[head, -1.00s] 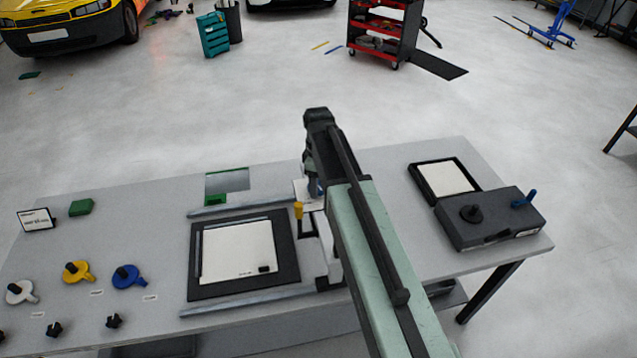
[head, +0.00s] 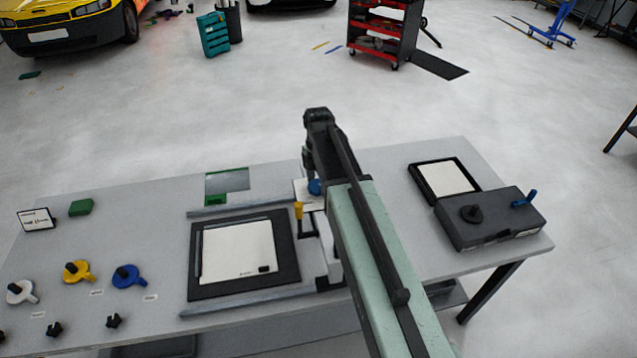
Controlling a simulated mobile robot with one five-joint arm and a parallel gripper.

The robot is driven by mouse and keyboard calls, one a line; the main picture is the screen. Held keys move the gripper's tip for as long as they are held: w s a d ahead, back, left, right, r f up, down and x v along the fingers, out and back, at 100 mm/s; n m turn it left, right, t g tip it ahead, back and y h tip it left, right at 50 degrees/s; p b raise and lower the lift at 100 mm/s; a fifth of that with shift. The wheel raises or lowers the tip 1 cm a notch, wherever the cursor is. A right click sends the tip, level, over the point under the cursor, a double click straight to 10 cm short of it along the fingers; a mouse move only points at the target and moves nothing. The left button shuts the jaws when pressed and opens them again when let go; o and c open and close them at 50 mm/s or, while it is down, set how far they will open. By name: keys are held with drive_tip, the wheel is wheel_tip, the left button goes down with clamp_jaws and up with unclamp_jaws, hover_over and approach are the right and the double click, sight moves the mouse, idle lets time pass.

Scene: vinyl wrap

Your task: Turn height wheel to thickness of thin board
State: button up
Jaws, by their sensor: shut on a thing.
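My arm reaches away over the grey table to a small machine at the table's middle. A yellow-topped lever (head: 298,211) stands just in front. A white board (head: 238,249) lies in a black frame to the left of my arm. I cannot tell whether it is the thin board. The wheel's markings are hidden or too small to read.
White, yellow (head: 78,271) and blue (head: 128,276) knobbed discs lie at left, with black knobs in front. A green block (head: 81,207) and a sign (head: 37,220) stand behind. A black box (head: 490,219) with a blue lever stands at right, near a framed white panel (head: 444,178).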

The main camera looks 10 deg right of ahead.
sight(318, 185)
drive_tip(key=n, duration=0.5)
drive_tip(key=shift+n, duration=0.3)
drive_tip(key=n, duration=0.5)
drive_tip(key=shift+n, duration=0.6)
drive_tip(key=o, duration=1.4)
wheel_tip(318, 185, up, 8)
drive_tip(key=p, duration=0.8)
